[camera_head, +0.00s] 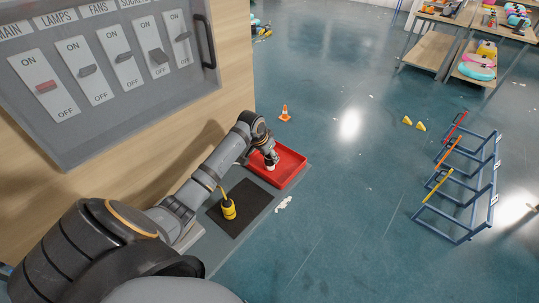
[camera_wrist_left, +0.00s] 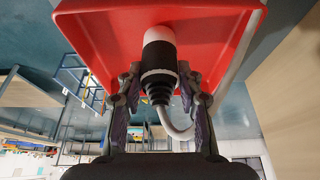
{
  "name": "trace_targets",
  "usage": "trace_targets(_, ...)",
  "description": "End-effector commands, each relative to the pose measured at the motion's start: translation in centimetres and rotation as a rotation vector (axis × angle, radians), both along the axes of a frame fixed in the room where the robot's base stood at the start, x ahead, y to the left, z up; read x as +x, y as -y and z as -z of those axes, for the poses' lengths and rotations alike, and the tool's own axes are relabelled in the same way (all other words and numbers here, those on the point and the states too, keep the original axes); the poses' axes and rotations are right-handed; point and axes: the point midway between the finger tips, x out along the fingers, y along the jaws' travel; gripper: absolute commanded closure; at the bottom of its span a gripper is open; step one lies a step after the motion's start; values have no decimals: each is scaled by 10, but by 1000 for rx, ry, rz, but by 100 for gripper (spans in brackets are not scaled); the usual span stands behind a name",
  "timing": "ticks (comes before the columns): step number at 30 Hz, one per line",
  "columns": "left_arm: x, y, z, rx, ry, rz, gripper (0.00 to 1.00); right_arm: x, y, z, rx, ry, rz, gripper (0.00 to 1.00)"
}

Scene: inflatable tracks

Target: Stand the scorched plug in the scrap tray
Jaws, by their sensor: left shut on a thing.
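The scorched plug (camera_wrist_left: 160,62) has a white end, a black ribbed body and a grey cable that curves away beside it. My left gripper (camera_wrist_left: 160,82) is shut on its black body. In the head view my left gripper (camera_head: 270,158) is over the red scrap tray (camera_head: 296,167), with a pale bit of the plug just below it. In the left wrist view the tray (camera_wrist_left: 90,40) fills the space behind the plug, whose white end points at the tray. I cannot tell whether the plug touches the tray's floor. My right gripper is not in view.
A yellow and black tool (camera_head: 228,209) stands on a dark mat (camera_head: 247,196) near the tray. A switch panel (camera_head: 110,65) covers the wall at left. A small orange cone (camera_head: 285,114) stands behind the tray. Blue hurdles (camera_head: 465,190) are at right; the floor between is largely clear.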

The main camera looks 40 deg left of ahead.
Motion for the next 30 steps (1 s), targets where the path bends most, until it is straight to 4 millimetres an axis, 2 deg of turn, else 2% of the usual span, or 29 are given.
trace_targets(3, 0, 0, 3, -1, 1, 0, 97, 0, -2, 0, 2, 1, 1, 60)
trace_targets(4, 0, 0, 4, -1, 1, 0, 63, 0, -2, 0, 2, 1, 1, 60)
trace_targets(9, 0, 0, 3, 0, 1, 0, 41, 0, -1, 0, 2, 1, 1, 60)
trace_targets(17, 0, 0, 3, 0, 1, 0, 41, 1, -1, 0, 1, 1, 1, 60)
trace_targets(20, -1, -1, -3, 2, 1, -1, 41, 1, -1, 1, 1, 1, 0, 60)
trace_targets(23, -7, -2, -19, 4, 3, 0, 41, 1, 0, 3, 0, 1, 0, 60)
trace_targets(30, -30, -4, -74, 7, 5, 1, 41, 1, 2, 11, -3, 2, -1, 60)
